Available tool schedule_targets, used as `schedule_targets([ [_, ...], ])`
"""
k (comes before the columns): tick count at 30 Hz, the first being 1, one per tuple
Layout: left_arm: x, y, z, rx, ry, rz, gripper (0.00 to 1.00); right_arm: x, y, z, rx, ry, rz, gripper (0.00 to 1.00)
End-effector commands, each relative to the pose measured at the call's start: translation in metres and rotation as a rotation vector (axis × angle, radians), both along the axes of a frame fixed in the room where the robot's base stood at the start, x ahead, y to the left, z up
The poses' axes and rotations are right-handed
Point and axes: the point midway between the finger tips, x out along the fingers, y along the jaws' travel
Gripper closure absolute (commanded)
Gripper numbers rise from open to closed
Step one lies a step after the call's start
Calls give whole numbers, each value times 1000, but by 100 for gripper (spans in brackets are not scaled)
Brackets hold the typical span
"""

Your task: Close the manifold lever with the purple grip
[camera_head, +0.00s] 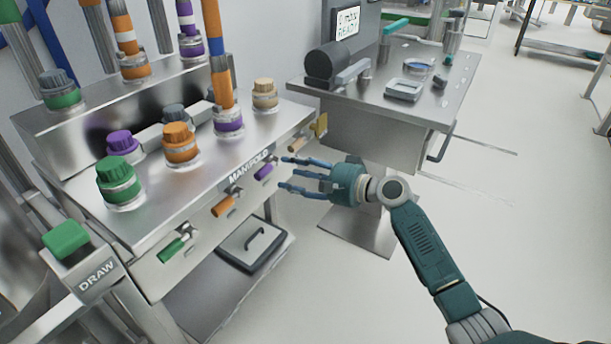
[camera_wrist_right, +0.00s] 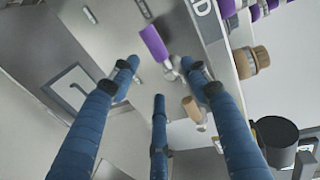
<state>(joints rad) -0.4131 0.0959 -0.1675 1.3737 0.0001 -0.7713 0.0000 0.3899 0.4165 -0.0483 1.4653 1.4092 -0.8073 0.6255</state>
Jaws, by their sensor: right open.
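The manifold lever with the purple grip (camera_head: 264,172) sticks out of the front face of the steel manifold (camera_head: 205,202). In the right wrist view the purple grip (camera_wrist_right: 154,43) lies ahead of the fingers, upper middle. My right gripper (camera_head: 290,174) is open and empty, its blue fingers pointing left toward the purple grip, with a small gap between them in the head view. In the right wrist view the spread fingers (camera_wrist_right: 160,85) frame the space below the purple grip. Contact does not show. My left gripper is not in view.
Neighbouring levers have an orange grip (camera_head: 224,206), a green grip (camera_head: 172,249) and a tan grip (camera_head: 298,144). Capped ports and striped pipes stand on top.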

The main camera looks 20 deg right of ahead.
Motion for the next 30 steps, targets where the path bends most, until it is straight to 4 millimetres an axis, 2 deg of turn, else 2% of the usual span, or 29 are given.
schedule_targets([
  [3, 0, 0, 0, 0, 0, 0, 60, -17, -13, 3, -1, 2, 0, 53],
  [9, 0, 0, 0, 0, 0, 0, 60, -31, -25, 7, 2, 1, 0, 53],
  [24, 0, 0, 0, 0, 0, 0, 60, -33, -25, 7, 0, 1, 1, 53],
  [27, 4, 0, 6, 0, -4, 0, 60, -42, -16, -5, -39, 7, 23, 53],
  [29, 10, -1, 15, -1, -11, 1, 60, -55, -5, -22, -95, 14, 51, 53],
  [30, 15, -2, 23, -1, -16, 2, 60, -67, 5, -37, -148, 20, 80, 53],
])
